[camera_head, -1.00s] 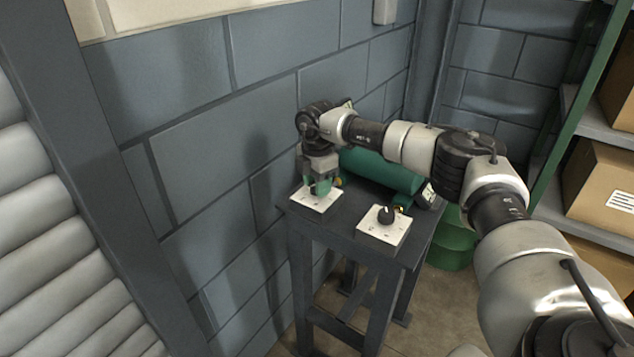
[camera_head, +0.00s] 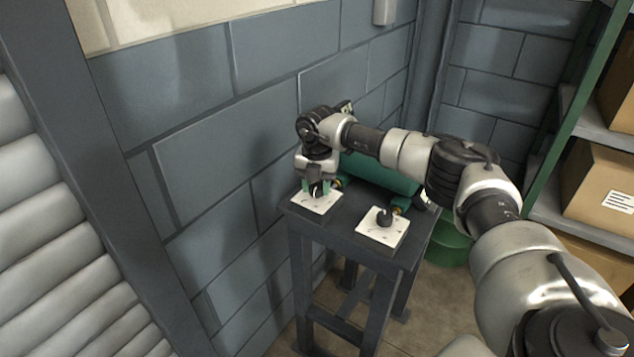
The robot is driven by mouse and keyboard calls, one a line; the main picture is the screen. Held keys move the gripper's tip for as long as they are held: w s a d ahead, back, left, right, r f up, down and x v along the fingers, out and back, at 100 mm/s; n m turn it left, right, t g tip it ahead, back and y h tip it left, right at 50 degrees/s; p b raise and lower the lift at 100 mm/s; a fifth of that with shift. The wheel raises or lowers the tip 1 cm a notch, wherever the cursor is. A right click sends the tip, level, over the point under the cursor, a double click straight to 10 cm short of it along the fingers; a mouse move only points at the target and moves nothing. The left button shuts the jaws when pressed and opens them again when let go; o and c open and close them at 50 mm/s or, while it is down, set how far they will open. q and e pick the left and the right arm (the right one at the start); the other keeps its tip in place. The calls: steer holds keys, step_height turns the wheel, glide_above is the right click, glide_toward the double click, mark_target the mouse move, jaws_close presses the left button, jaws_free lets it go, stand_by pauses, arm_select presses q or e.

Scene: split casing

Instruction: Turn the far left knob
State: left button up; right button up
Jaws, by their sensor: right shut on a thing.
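The far left knob (camera_head: 316,189) is small and dark and stands on a white square plate (camera_head: 317,206) at the left end of a dark table. My right gripper (camera_head: 317,190) points down over this plate, with its green fingers on either side of the knob and shut on it. The fingers and wrist hide part of the knob, so its pointer angle cannot be read. A second black knob (camera_head: 384,217) stands on another white plate (camera_head: 383,236) to the right, clear of the gripper. My left gripper is not in view.
The dark table (camera_head: 340,231) stands against a grey block wall (camera_head: 220,130). A green cylinder (camera_head: 380,174) lies behind the plates, under my right arm. A green bin (camera_head: 450,243) stands on the floor behind the table. Shelves with cardboard boxes (camera_head: 607,190) are at right.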

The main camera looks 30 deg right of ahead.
steer(key=n, duration=0.4)
steer(key=shift+n, duration=0.3)
steer(key=n, duration=1)
steer(key=n+b, duration=0.1)
steer(key=n, duration=0.9)
steer(key=shift+n+b, duration=0.3)
steer(key=shift+n, duration=0.1)
steer(key=n, duration=0.4)
steer(key=shift+n+b, duration=0.3)
steer(key=n, duration=0.4)
steer(key=n+b, duration=0.1)
steer(key=n, duration=0.4)
steer(key=shift+r, duration=0.1)
steer(key=shift+n, duration=0.3)
